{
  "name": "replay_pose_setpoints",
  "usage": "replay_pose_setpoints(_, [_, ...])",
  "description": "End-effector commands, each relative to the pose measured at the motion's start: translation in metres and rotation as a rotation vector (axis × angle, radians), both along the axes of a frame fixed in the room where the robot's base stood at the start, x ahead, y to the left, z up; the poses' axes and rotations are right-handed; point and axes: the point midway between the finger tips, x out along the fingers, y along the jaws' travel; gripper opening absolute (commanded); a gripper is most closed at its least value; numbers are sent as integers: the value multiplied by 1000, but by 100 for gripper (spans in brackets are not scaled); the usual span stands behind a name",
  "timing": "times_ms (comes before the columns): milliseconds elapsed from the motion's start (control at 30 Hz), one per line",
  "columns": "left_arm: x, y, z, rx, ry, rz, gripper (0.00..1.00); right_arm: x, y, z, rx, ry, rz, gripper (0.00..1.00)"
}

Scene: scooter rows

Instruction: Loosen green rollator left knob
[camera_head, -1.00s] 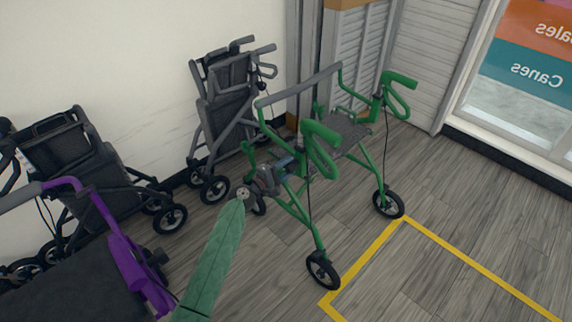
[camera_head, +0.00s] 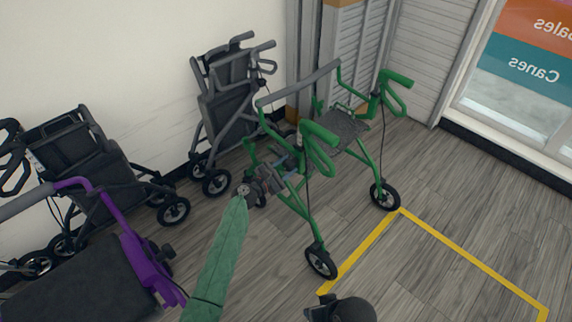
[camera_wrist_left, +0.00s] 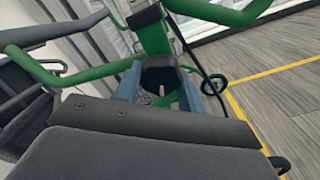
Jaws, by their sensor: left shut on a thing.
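The green rollator (camera_head: 345,127) stands upright on the wood floor in the middle of the head view. My left gripper (camera_head: 289,163) reaches to the frame upright on its near side, below the green handle. In the left wrist view my left gripper (camera_wrist_left: 160,88) has its two blue-grey fingers on either side of a black knob (camera_wrist_left: 158,74), shut on it. The knob sits on the green upright (camera_wrist_left: 151,32). In the head view the gripper and the frame hide the knob.
A purple rollator (camera_head: 147,268) stands at lower left. A dark rollator (camera_head: 82,172) and a grey one (camera_head: 228,105) stand along the wall. A yellow floor line (camera_head: 362,250) runs right of the green rollator, with clear floor beyond it.

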Motion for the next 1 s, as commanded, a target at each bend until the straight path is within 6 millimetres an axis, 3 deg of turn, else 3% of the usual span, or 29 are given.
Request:
replay_pose_setpoints(567, [0,0,-1,-24,26,0,17,-1,-5,3,-11,10,-4,36])
replay_pose_setpoints(600, [0,0,-1,-24,26,0,44,-2,-5,3,-11,10,-4,36])
replay_pose_setpoints(700, [0,0,-1,-24,26,0,62,-2,-5,3,-11,11,-3,36])
replay_pose_setpoints(1000, [0,0,1,-24,24,0,62,-2,-4,3,-10,10,-2,36])
